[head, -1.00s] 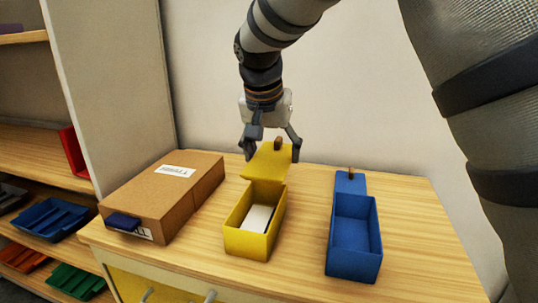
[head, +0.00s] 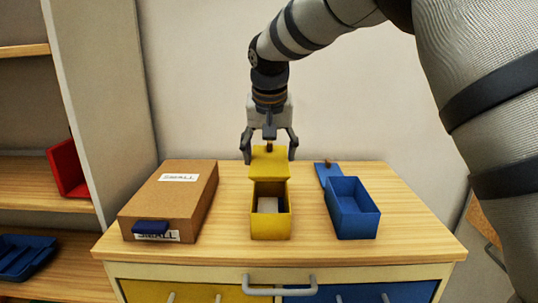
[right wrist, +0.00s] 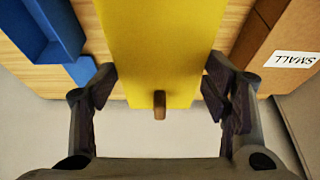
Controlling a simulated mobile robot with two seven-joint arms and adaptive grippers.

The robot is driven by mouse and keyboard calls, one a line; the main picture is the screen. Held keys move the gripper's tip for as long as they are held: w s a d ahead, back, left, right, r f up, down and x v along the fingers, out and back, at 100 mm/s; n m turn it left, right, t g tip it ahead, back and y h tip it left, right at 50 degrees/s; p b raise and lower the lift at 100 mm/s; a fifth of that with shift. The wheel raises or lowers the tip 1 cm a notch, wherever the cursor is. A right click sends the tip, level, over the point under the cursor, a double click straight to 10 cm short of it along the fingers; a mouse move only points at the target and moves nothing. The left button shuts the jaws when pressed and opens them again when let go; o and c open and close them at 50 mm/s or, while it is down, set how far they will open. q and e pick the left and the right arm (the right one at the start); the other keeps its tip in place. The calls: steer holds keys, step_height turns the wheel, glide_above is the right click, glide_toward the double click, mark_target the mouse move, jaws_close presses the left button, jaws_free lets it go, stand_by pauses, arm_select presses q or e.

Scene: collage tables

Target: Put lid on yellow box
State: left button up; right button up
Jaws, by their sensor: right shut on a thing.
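The open yellow box (head: 270,226) stands on the wooden tabletop with a pale item (head: 267,205) inside. Its yellow lid (head: 269,163) is raised and tilted at the box's back edge, with a small brown knob near its far end. Whether the lid touches the box I cannot tell. My right gripper (head: 269,155) is above and behind the lid, shut on it with a finger at each side. In the right wrist view the lid (right wrist: 160,50) runs between the fingers (right wrist: 160,95), the knob between them. My left gripper is not in view.
A brown cardboard box (head: 172,200) marked SMALL lies left of the yellow box. An open blue box (head: 356,222) stands to the right, its blue lid (head: 325,172) behind it. A shelf (head: 30,185) is at the far left. The tabletop's front strip (head: 230,250) is clear.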

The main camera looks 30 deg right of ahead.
mark_target(271, 163)
steer(key=shift+s+f, duration=0.1)
steer(key=shift+f, duration=0.1)
step_height(271, 163, down, 4)
steer(key=shift+d+f+b, duration=0.15)
steer(key=shift+b, duration=0.2)
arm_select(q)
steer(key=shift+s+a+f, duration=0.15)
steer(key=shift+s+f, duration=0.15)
arm_select(e)
steer(key=shift+f, duration=0.9)
arm_select(q)
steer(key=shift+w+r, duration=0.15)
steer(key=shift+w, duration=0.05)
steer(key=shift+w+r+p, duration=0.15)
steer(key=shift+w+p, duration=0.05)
steer(key=shift+p, duration=0.15)
arm_select(e)
steer(key=shift+f, duration=0.6)
steer(key=o, duration=1.2)
steer(key=shift+c, duration=0.2)
